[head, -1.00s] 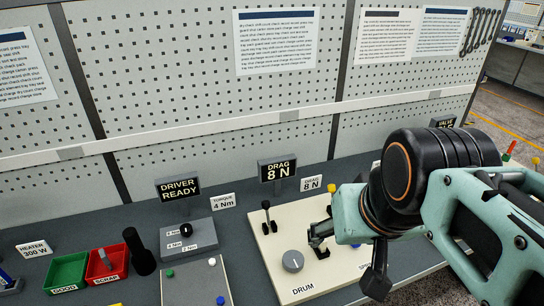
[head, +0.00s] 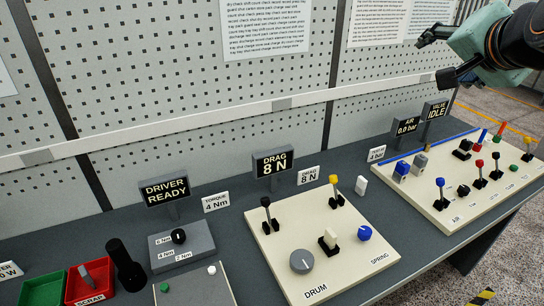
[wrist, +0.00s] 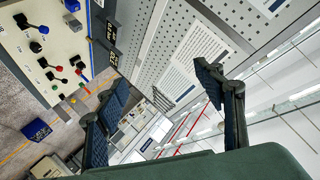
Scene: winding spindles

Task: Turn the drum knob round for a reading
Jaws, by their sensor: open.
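The drum knob (head: 301,261) is a round grey dial on a cream panel (head: 345,268), just above the word DRUM. The drag display (head: 272,164) behind the panel reads 8 N, and a card (head: 308,175) beside it also reads DRAG 8 N. My gripper (head: 432,62) is at the upper right of the head view, raised well above the bench and far from the knob. In the wrist view my gripper (wrist: 155,105) has its two fingers wide apart with nothing between them. The drum knob does not show in the wrist view.
A valve panel (head: 450,215) with several levers stands to the right. A driver unit (head: 181,246) and red scrap bin (head: 90,282) are left. Space above the drum panel is clear.

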